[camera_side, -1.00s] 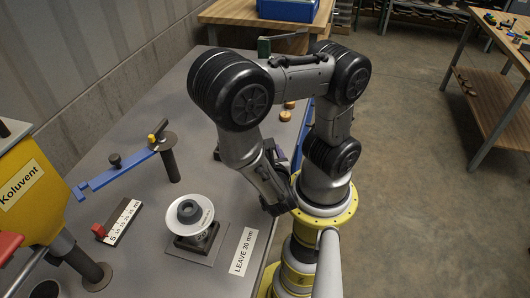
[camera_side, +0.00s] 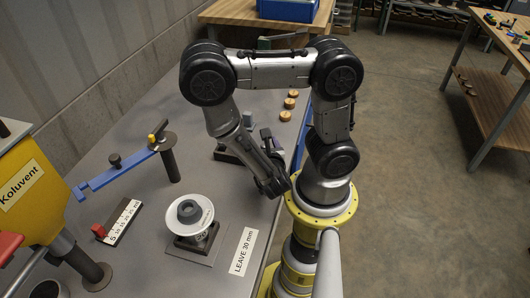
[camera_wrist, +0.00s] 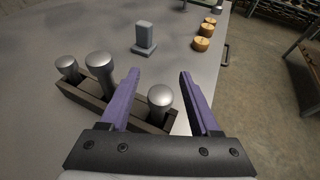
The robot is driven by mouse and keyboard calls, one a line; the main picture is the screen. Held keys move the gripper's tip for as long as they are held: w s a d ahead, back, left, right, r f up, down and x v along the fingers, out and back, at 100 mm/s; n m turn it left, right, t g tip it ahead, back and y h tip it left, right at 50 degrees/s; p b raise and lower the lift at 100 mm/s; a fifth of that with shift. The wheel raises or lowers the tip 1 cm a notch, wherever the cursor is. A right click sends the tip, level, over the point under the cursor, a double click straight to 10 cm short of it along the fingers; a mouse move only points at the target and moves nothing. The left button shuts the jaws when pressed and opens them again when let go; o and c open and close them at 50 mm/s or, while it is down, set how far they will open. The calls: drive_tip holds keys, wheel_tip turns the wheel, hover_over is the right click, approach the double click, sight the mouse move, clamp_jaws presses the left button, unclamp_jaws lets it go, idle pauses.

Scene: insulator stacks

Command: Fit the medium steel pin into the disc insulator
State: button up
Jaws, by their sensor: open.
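The disc insulator (camera_side: 203,224), a white disc with a dark grey hub, sits on a dark block in the side view. In the wrist view a dark rack (camera_wrist: 80,97) holds three grey round-headed pins: a small-looking left pin (camera_wrist: 67,66), a broad-headed middle pin (camera_wrist: 99,68) and a right pin (camera_wrist: 160,97). Which is the medium one is not certain from the picture. My gripper (camera_wrist: 159,72) has two purple fingers, open and empty, with the right pin's head showing between them. In the side view the arm largely hides the rack and pins.
A grey block on a base (camera_wrist: 145,38) and several wooden discs (camera_wrist: 201,43) lie beyond the rack. A blue lever on a post (camera_side: 165,150), a red-ended scale (camera_side: 122,221) and a "LEAVE 30 mm" label (camera_side: 243,251) are on the bench.

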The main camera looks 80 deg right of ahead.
drive_tip(key=shift+w+d+f, duration=0.1)
drive_tip(key=shift+d, duration=0.15)
drive_tip(key=shift+c, duration=0.2)
clamp_jaws()
